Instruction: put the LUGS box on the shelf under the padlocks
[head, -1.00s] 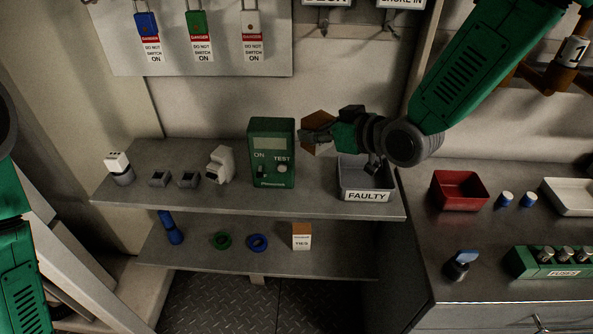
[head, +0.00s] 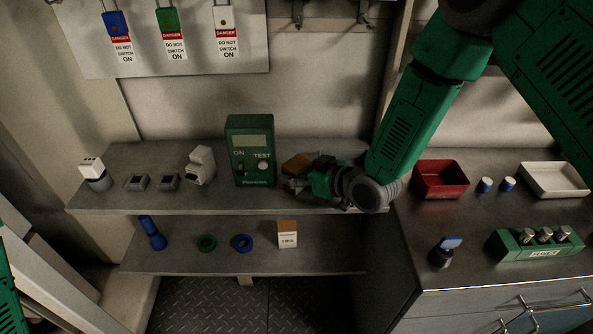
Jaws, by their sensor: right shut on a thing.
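Three padlocks hang on a white board at the upper left: blue (head: 115,23), green (head: 167,19) and white (head: 222,17), each with a danger tag. Below them is the upper shelf (head: 222,200). My right gripper (head: 298,180) is low over this shelf, just right of the green tester (head: 250,150). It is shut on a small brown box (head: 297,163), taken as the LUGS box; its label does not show. The gripper hides the box's lower part, so I cannot tell whether it touches the shelf. My left gripper is out of view.
A white-and-grey switch, small grey parts and a white plug stand left of the tester. The lower shelf (head: 190,262) holds a blue torch-like item, rings and the TIES box (head: 287,236). A red tray (head: 440,180) stands on the right counter. My right arm hides the FAULTY tray.

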